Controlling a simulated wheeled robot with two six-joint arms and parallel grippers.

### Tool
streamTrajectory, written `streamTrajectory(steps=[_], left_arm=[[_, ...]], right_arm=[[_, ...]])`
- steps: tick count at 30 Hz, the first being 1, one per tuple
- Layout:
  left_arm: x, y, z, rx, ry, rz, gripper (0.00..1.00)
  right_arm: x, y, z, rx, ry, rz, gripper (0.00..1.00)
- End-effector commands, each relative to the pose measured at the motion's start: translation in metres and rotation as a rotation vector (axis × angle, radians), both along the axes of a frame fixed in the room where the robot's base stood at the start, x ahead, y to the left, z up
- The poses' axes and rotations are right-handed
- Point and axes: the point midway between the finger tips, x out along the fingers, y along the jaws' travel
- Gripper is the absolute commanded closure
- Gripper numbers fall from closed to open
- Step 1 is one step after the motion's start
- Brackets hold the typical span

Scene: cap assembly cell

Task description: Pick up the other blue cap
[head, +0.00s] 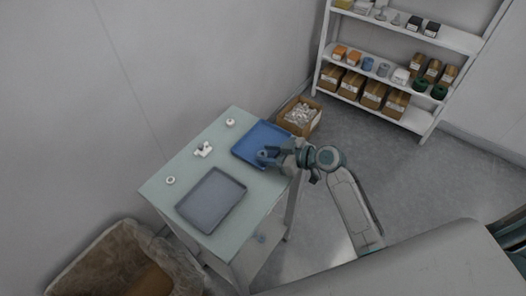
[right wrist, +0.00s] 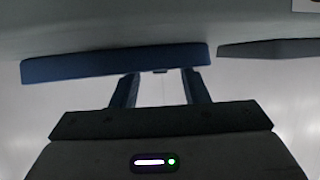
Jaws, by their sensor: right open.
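The blue tray (head: 248,143) lies at the right end of the pale table. My right gripper (head: 263,156) is at this tray's front right part, with its fingers over the tray. In the right wrist view, the gripper (right wrist: 161,78) is open, its two fingers apart with nothing seen between them. The side of the blue tray (right wrist: 110,63) stretches across beyond the fingertips. I cannot make out a blue cap; the gripper and arm cover part of the tray, and blue on blue is hard to separate. My left gripper is not in view.
A grey tray (head: 211,199) lies on the table (head: 155,188), left of the blue one. A white fixture (head: 203,150) and two white rings (head: 230,122) (head: 170,180) stand along the back. A cardboard box (head: 299,117) and a stocked shelf (head: 385,110) are beyond.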

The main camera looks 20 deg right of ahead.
Motion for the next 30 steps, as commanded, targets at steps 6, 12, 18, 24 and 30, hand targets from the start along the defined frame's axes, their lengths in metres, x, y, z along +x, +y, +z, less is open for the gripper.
streamTrajectory(steps=[6,12,18,24,30], left_arm=[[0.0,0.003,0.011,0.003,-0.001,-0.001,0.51],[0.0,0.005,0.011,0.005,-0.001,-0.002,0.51],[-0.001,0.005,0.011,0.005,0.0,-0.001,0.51],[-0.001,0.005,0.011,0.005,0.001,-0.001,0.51],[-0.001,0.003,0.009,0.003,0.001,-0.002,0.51]], right_arm=[[0.014,0.015,-0.007,0.002,0.0,0.001,0.59],[0.014,0.015,-0.009,-0.001,-0.001,0.0,0.59],[0.014,0.015,-0.008,-0.001,-0.001,0.0,0.8],[0.014,0.015,-0.008,0.0,0.0,0.0,0.81],[0.014,0.015,-0.007,-0.001,-0.001,-0.001,0.81]])
